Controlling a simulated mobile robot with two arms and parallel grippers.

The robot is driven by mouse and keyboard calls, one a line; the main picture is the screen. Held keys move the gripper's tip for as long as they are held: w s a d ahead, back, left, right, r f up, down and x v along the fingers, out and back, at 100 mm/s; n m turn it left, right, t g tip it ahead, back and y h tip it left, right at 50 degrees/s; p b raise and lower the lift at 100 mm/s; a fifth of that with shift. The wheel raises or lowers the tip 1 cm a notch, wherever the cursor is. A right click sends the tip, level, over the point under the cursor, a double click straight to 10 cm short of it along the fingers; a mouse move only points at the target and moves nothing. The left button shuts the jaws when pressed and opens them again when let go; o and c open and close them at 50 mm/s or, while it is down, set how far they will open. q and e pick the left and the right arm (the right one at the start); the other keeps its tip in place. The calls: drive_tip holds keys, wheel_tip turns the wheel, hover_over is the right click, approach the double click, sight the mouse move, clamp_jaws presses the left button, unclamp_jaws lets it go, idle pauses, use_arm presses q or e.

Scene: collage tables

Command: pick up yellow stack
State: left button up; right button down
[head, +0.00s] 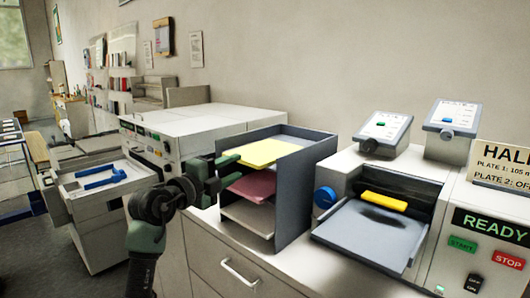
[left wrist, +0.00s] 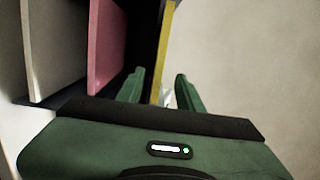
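The yellow stack (head: 262,152) lies flat on the top level of a dark grey sorter (head: 293,190). My left gripper (head: 236,168) is at the sorter's open left side, its green fingers at the front edge of the stack. In the left wrist view the yellow stack (left wrist: 164,40) shows edge-on as a thin strip between the spread fingers (left wrist: 160,76). A gap shows on both sides of it, so the gripper looks open. My right gripper is not in view.
Below the yellow stack are a pink stack (head: 254,185) and a white stack (head: 248,215). To the right is a machine with a grey plate (head: 370,236), a yellow bar (head: 385,201) and a blue knob (head: 325,197). A white cabinet (head: 200,130) stands behind.

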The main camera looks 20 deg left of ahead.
sight(241, 161)
use_arm(q)
drive_tip(key=x, duration=0.2)
drive_tip(key=a+p+x, duration=0.1)
drive_tip(key=x, duration=0.1)
drive_tip(key=p+x, duration=0.1)
drive_tip(key=x, duration=0.2)
drive_tip(key=shift+w+a, duration=0.25)
drive_tip(key=shift+w+d, duration=0.1)
drive_tip(key=shift+w, duration=0.15)
clamp_jaws()
idle(0.9)
